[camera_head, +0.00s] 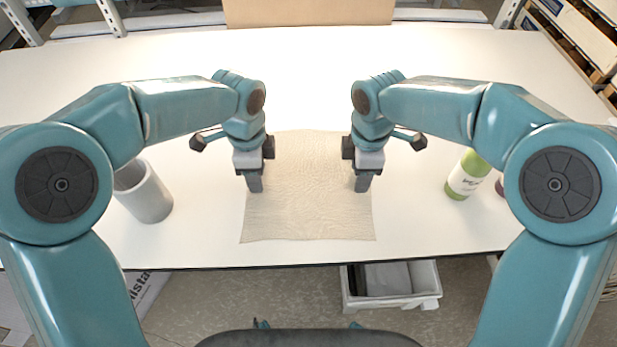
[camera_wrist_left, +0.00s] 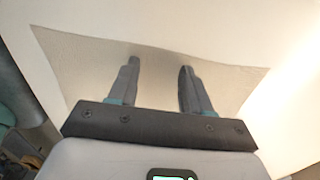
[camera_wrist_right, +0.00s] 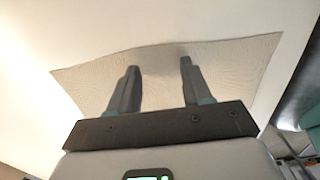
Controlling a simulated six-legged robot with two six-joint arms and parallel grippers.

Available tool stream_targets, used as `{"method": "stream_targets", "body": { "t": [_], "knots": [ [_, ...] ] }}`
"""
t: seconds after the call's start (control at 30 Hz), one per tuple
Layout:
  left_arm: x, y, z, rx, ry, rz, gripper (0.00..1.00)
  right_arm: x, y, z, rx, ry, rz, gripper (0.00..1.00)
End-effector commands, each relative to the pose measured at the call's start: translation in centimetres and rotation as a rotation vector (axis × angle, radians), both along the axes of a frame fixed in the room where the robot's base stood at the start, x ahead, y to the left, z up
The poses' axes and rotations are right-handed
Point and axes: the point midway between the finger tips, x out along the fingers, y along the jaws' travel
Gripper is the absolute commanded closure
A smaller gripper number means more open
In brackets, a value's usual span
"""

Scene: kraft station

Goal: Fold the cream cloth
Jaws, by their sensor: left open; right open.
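The cream cloth (camera_head: 308,200) lies spread out and roughly rectangular on the white table, its near edge close to the table's front edge. It also shows in the left wrist view (camera_wrist_left: 85,75) and the right wrist view (camera_wrist_right: 228,75). My left gripper (camera_head: 255,184) is open over the cloth's left side, fingers pointing down. My right gripper (camera_head: 362,184) is open over its right side. In both wrist views the fingers are apart with nothing between them but cloth below. I cannot tell whether the fingertips touch the cloth.
A grey cylinder (camera_head: 146,194) stands left of the cloth, by my left arm. A green bottle with a white label (camera_head: 466,176) stands at the right, with a dark item partly hidden beside it. A white bin (camera_head: 392,285) is below the front edge. The table behind is clear.

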Motion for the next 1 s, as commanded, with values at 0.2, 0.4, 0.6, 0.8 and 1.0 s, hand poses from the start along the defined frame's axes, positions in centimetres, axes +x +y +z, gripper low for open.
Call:
{"method": "stream_targets", "body": {
  "t": [0.2,0.4,0.6,0.8,1.0],
  "knots": [
    [0.16,-0.01,-0.39,0.000,0.001,0.000,0.51,0.17,-0.04,-0.39,-0.001,0.001,0.000,0.51],
    [0.19,0.00,-0.30,0.001,0.001,0.000,0.77,0.19,-0.03,-0.33,-0.001,0.002,0.000,0.77],
    [0.19,-0.01,-0.29,0.001,0.001,0.000,1.00,0.19,-0.03,-0.31,-0.001,0.002,0.000,1.00],
    [0.19,-0.01,-0.28,0.000,0.001,0.000,1.00,0.18,-0.04,-0.33,-0.001,0.002,0.000,1.00],
    [0.19,-0.01,-0.03,0.000,0.001,0.000,1.00,0.18,-0.03,-0.07,-0.001,0.002,0.000,1.00]
  ]
}}
